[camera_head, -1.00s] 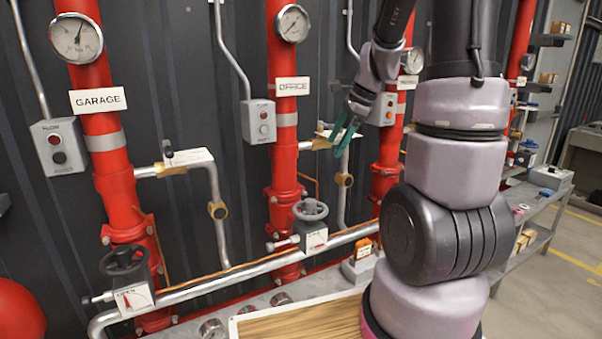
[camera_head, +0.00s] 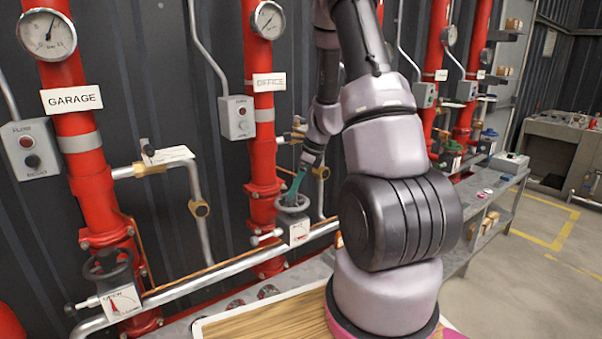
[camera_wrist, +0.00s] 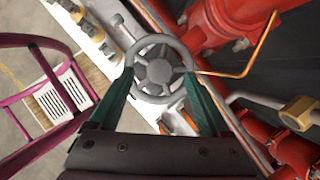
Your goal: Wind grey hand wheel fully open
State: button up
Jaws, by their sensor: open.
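The grey hand wheel (camera_head: 292,203) sits on the valve of the red pipe labelled OFFICE, above a small white indicator plate (camera_head: 299,231). In the wrist view the grey wheel (camera_wrist: 159,68) shows from above, its rim and spokes in front of my fingers. My gripper (camera_head: 293,190) is just above the wheel, pointing down at it. In the wrist view my gripper (camera_wrist: 163,88) is open, with one green finger at each side of the wheel's near rim. Whether the fingers touch the rim cannot be told.
A black hand wheel (camera_head: 108,266) stands on the GARAGE pipe at the left. A silver horizontal pipe (camera_head: 215,275) runs under the wheels. A grey switch box (camera_head: 237,117) hangs above the grey wheel. An orange thin pipe (camera_wrist: 262,50) passes right of the wheel.

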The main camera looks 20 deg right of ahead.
jog(key=shift+x, duration=1.15)
grip_shut()
jog(key=c, duration=0.6)
grip_release()
grip_shut()
jog(key=n, duration=0.2)
jog(key=n+g, duration=0.1)
jog(key=n, duration=0.1)
jog(key=shift+w+d+y, duration=0.1)
jog(key=shift+w+y, duration=0.1)
jog(key=shift+y, duration=0.2)
jog(key=n+g, duration=0.1)
jog(key=n, duration=0.3)
jog(key=shift+g, duration=0.4)
